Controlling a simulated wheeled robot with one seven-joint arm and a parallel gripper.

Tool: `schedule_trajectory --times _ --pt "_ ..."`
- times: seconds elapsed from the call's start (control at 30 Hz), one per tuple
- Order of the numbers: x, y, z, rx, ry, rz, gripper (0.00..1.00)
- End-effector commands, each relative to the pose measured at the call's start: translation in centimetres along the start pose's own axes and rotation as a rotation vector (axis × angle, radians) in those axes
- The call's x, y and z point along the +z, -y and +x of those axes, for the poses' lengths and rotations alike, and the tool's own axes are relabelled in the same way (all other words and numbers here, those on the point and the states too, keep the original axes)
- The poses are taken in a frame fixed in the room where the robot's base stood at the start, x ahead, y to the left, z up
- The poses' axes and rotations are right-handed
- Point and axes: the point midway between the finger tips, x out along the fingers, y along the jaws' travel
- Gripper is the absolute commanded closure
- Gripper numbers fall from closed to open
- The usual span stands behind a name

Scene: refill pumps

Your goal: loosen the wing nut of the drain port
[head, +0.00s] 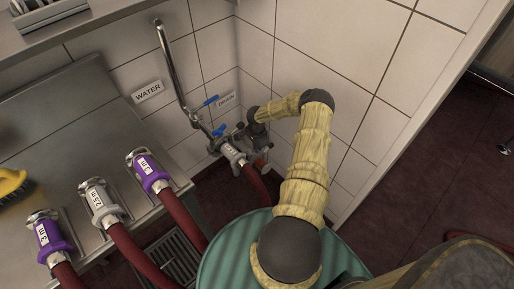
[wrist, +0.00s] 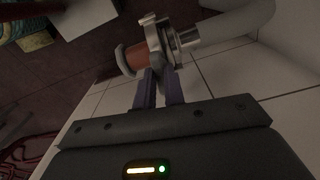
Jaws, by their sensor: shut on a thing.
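In the wrist view a metal clamp (wrist: 152,30) rings the joint between a grey pipe (wrist: 225,27) and a reddish-brown piece (wrist: 133,57). The two purple fingers of my gripper (wrist: 160,74) meet the near side of this clamp. They are shut on a small part there, which seems to be the wing nut; the fingertips and clamp mostly hide it.
A dark red hose (head: 258,186) hangs from a labelled coupling (head: 232,153) close by. Blue valve handles (head: 219,130) and a steel pipe (head: 176,70) are on its left. Several capped hoses rest along the steel counter (head: 60,120). A green drum top (head: 222,258) lies under my arm.

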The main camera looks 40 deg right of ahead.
Motion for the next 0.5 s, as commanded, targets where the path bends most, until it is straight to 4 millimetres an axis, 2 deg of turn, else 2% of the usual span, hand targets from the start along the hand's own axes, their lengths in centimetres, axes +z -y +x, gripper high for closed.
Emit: schedule_trajectory --times 0.2,0.5 --pt "0.08 0.2 -0.13 -0.006 0.002 -0.099 1.0" --pt "0.1 0.2 -0.15 -0.006 0.002 -0.138 1.0"
